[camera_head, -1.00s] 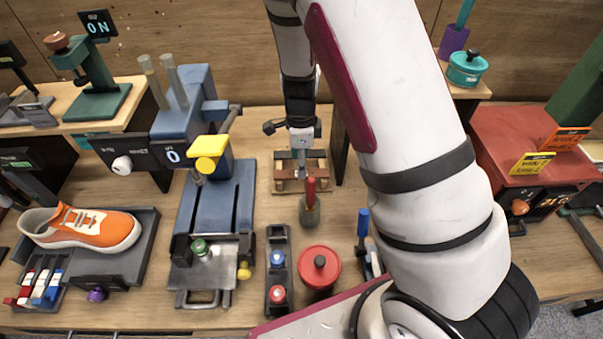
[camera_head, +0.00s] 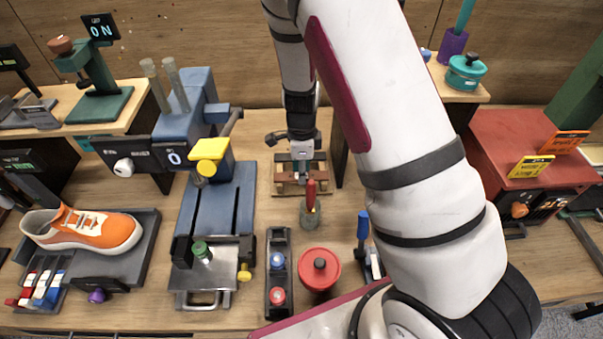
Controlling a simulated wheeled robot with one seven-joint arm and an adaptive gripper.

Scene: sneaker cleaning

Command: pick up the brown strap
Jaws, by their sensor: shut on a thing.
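My gripper (camera_head: 302,172) points down over a small wooden rack (camera_head: 279,158) at the back middle of the bench. Its fingertips are down among the rack's brown parts and look shut on the brown strap (camera_head: 291,189), which lies low across the front of the rack. The fingers are small here, and the gripper hides part of the strap and the rack. I cannot tell whether the strap is clear of the rack.
A red-handled tool stands in a grey-green pot (camera_head: 310,217) just in front of the rack. A red round pot (camera_head: 319,268) is nearer. A blue machine (camera_head: 215,205) stands left, with an orange sneaker (camera_head: 95,230) beyond it. A red box (camera_head: 520,150) is right.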

